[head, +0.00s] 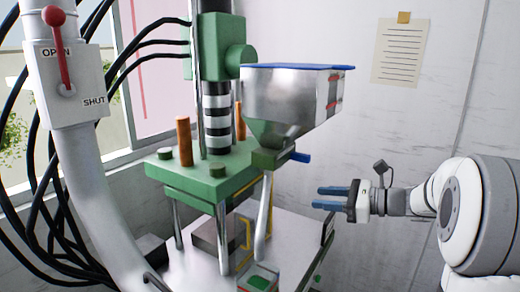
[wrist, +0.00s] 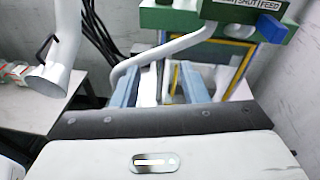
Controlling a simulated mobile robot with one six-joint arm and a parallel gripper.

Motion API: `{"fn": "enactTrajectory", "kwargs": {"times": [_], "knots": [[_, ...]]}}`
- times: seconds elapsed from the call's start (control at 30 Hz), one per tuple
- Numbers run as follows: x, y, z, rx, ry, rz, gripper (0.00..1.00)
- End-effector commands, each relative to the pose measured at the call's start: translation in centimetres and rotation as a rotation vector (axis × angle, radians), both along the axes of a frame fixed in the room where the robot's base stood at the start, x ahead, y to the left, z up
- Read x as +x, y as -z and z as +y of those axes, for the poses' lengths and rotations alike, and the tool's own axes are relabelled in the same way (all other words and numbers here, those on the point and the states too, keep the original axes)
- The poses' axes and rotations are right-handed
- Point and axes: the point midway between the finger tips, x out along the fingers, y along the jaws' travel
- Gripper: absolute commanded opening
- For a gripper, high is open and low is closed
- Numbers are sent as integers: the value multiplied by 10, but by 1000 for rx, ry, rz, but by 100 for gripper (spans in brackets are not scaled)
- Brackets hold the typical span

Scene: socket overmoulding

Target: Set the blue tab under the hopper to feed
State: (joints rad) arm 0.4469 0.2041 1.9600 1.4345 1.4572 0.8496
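The blue tab (head: 300,157) sticks out to the right from the green block (head: 268,160) under the metal hopper (head: 290,98). In the wrist view the tab (wrist: 272,28) is at the upper right, just below the word FEED, with SHUT to the left of that word. My gripper (head: 317,198) is open, with its two blue fingers apart. It is below and a little right of the tab in the head view, not touching it. In the wrist view, nothing is held between the fingers (wrist: 158,72).
A pale, bent chute (head: 264,218) runs down from under the hopper. The green press (head: 205,170) stands on a light table (head: 290,255). A red lever (head: 57,45) on a white post is marked OPEN and SHUT. Free space lies right of the hopper.

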Motion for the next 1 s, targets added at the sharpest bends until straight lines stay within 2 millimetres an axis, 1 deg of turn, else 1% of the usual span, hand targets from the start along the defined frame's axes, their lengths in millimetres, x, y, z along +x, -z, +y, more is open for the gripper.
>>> {"fn": "enactTrajectory", "kwargs": {"times": [0.03,0.1,0.17,0.27,0.37,0.47,0.5,0.6,0.7,0.83,0.9,1.0], "knots": [[-9,2,10,-49,-27,-12,40],[-22,8,21,-125,-69,-30,40],[-35,14,31,-197,-109,-50,40],[-60,25,47,-334,-192,-92,40],[-92,40,60,-504,-303,-155,40],[-133,58,69,-727,-462,-260,40],[-151,66,69,-828,-541,-313,40],[-192,85,62,-1074,-748,-463,40],[-221,98,48,-1289,-955,-615,40],[-244,106,30,-1498,-1178,-783,40],[-250,108,22,-1571,-1265,-844,40],[-254,109,14,-1631,-1340,-897,40]]}}
